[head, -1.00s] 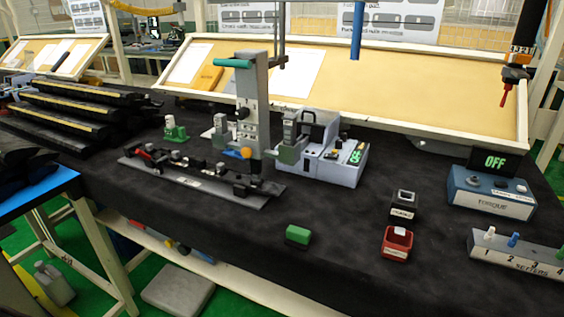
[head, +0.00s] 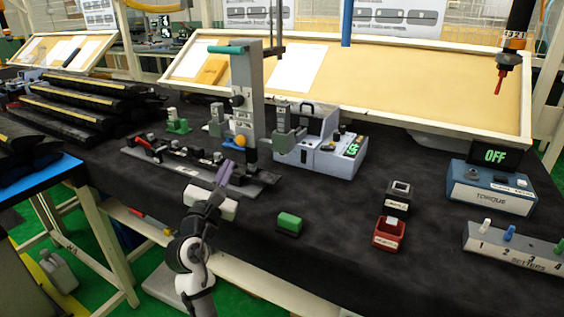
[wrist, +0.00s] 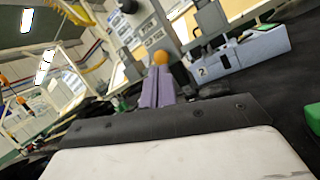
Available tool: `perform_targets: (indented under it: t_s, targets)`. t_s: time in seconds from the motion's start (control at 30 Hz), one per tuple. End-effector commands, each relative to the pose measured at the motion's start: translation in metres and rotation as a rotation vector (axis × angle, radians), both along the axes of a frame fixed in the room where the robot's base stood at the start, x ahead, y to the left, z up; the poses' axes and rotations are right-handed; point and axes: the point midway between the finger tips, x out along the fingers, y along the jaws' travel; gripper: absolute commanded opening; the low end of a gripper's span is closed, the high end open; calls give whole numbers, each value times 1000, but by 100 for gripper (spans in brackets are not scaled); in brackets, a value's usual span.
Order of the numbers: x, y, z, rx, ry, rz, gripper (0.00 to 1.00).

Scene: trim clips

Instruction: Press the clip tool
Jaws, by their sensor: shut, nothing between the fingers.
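A grey upright tool with a teal handle (head: 224,49) and an orange knob (head: 240,141) stands on a dark base plate (head: 250,189) on the table. In the wrist view my gripper (wrist: 157,82) is shut and empty. The orange knob (wrist: 160,58) shows just beyond the fingertips there. I cannot tell whether they touch; the head view suggests a gap.
A white device with a green display (head: 352,150) stands right of the tool. A green block (head: 289,222), a red holder (head: 389,233) and a black holder (head: 398,195) sit on the dark table. A blue torque box (head: 490,190) and a numbered setter rack (head: 515,245) are at right.

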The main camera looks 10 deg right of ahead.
Motion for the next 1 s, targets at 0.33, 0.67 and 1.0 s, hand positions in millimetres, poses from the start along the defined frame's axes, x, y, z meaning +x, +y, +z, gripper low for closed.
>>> perform_targets:
  t_s: [0.33,0.67,1.0]
  targets:
    - [4,-76,-42,-249,241,-325,0]
    - [4,-77,-43,-254,246,-331,0]
    - [36,-101,-30,-252,244,-332,0]
